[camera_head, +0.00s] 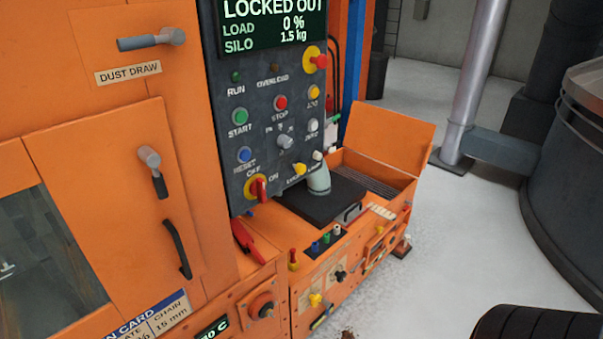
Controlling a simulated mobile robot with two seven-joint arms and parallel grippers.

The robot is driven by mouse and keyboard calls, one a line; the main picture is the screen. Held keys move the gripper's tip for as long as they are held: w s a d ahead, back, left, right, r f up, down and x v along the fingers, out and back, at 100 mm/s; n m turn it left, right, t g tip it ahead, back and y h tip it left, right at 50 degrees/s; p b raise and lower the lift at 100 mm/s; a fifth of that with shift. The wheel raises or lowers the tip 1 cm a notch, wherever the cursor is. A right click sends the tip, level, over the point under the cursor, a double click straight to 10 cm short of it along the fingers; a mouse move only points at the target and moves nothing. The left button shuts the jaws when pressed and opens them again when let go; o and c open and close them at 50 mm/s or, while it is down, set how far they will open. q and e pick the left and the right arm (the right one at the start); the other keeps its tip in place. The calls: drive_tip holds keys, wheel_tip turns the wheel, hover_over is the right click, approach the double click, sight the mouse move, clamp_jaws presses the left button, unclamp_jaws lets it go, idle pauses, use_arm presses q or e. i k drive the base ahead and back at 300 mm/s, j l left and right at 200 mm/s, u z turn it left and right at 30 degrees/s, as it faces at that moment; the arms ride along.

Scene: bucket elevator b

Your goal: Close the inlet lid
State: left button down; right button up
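An orange lid (388,136) stands raised at the back of an orange open-topped box, which I take to be the inlet (372,178). The lid leans back, and its inner face shows. A dark ribbed grating shows inside the opening. A black flat cover (318,203) with a small handle (349,213) lies just left of the opening, beneath a pale pipe elbow (319,181). Neither of my grippers is in view.
A dark control panel (262,135) reads "LOCKED OUT", load 0 %, silo 1.5 kg. Orange doors with handles fill the left. Small knobs and levers line the lower front.

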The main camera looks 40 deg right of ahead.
sight(403, 142)
drive_tip(key=l, duration=1.55)
drive_tip(key=l+u, duration=0.1)
drive_tip(key=l, duration=0.6)
drive_tip(key=l+u, duration=0.1)
drive_tip(key=l, duration=0.65)
drive_tip(key=l+u, duration=0.15)
drive_tip(key=l, duration=0.55)
drive_tip(key=l+u, duration=0.1)
drive_tip(key=l, duration=0.6)
drive_tip(key=k+l+u, duration=0.1)
drive_tip(key=l, duration=0.6)
drive_tip(key=k+l+u, duration=0.1)
drive_tip(key=l, duration=0.6)
drive_tip(key=k+l+u, duration=0.15)
drive_tip(key=l, duration=0.55)
drive_tip(key=k+l+u, duration=0.1)
drive_tip(key=l, duration=0.6)
drive_tip(key=k, duration=0.05)
